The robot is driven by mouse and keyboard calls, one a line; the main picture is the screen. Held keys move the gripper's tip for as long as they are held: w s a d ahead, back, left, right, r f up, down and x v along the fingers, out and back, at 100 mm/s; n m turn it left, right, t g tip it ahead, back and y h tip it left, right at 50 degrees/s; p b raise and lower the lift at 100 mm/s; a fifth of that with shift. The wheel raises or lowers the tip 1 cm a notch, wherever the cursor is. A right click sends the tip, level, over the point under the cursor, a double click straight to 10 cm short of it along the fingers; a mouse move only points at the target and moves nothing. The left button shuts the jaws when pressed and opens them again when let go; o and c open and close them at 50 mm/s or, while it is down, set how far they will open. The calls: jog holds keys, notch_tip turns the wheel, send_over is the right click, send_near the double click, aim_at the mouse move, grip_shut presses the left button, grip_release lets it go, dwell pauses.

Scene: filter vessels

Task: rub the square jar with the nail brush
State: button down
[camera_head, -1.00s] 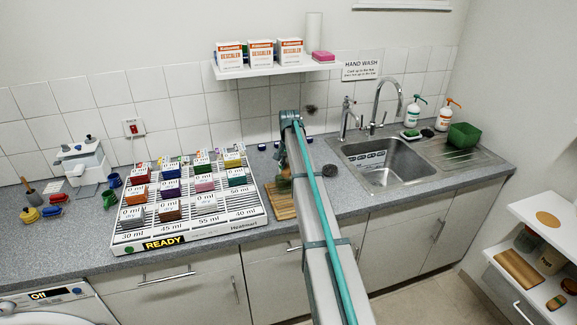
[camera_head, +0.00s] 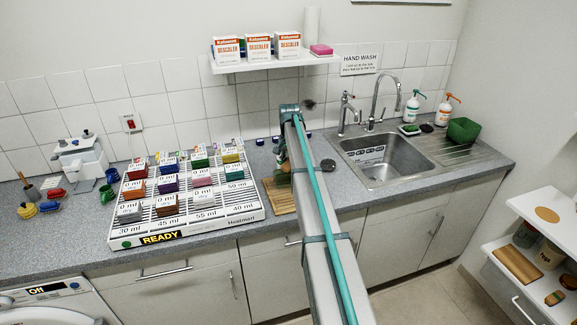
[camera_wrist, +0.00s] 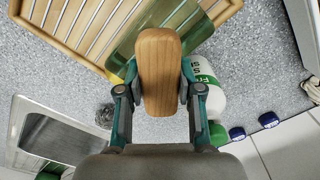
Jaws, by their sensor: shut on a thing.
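My gripper (camera_wrist: 159,88) is shut on the wooden block of the nail brush (camera_wrist: 159,55), one finger on each long side. The bristles are hidden beneath the wood.
A white bottle with a green label (camera_wrist: 207,92) lies close to the right finger in the wrist view. The slatted rack (camera_wrist: 22,12) is at upper left. Blue caps (camera_wrist: 268,119) and a dark scourer (camera_wrist: 104,116) are nearby. The sink (camera_head: 385,160) is to the right.

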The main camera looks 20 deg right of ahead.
jog(key=s, duration=0.3)
jog(key=shift+s+a, duration=0.25)
jog(key=shift+s, duration=0.1)
jog(key=shift+w+p, duration=0.2)
jog(key=shift+p, duration=0.1)
jog(key=w, duration=0.4)
jog(key=shift+d, duration=0.3)
jog(key=r, duration=0.1)
jog(key=r+p, duration=0.1)
jog(key=r, duration=0.1)
jog(key=shift+s+r, duration=0.2)
jog(key=shift+r, duration=0.05)
jog(key=shift+r+p, duration=1.1)
jog(key=shift+r, duration=1.25)
